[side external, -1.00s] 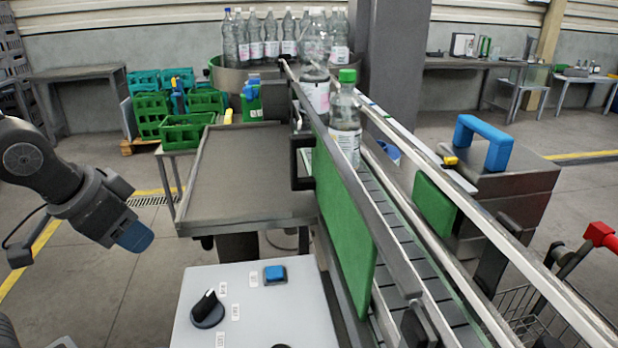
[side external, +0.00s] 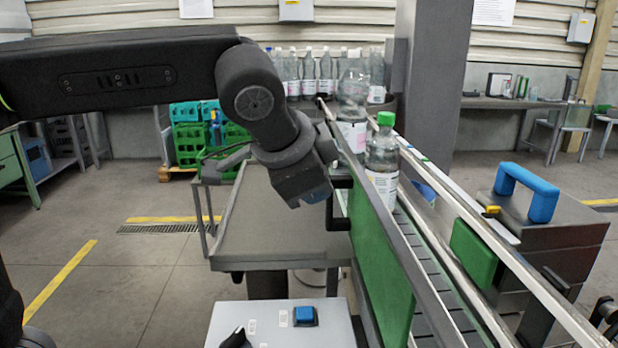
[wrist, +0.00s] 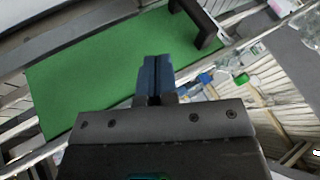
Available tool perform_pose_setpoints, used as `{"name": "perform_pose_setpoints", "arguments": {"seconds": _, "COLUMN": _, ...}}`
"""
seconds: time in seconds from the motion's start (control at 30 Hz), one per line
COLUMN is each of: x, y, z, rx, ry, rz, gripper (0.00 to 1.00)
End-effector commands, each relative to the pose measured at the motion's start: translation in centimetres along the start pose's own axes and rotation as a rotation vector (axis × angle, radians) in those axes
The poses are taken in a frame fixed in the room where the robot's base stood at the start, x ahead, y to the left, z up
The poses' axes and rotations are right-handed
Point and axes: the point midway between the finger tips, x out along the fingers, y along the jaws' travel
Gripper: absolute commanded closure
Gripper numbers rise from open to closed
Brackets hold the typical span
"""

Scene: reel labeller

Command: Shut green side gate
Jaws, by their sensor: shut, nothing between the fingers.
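The green side gate (side external: 385,270) is a flat green panel along the near left side of the bottle conveyor, with a black bracket handle (side external: 340,200) at its far end. Whether it is fully shut is hard to tell. In the wrist view the green panel (wrist: 85,90) fills the upper left, and the handle (wrist: 207,30) stands up right of my fingers. My gripper (side external: 318,196) is shut and empty, with blue fingertips just left of the handle. Its fingertips (wrist: 156,62) overlap the panel in the wrist view; contact cannot be told.
A green-capped bottle (side external: 383,165) stands on the conveyor (side external: 425,275) behind the gate. A grey table (side external: 265,225) lies below my gripper. A control box (side external: 270,325) with a blue button (side external: 304,316) is in front. Several crates (side external: 190,140) stand at the back left.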

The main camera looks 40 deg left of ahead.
Motion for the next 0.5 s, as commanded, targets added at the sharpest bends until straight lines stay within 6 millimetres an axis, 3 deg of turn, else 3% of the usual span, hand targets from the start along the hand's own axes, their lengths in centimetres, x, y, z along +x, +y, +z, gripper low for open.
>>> {"name": "perform_pose_setpoints", "arguments": {"seconds": 0.3, "x": 6.7, "y": 0.0, "z": 0.1, "rx": -0.001, "ry": -0.005, "rz": 0.001, "gripper": 1.00}}
{"name": "perform_pose_setpoints", "arguments": {"seconds": 0.5, "x": 7.7, "y": -2.7, "z": 0.1, "rx": -0.006, "ry": -0.001, "rz": -0.001, "gripper": 1.00}}
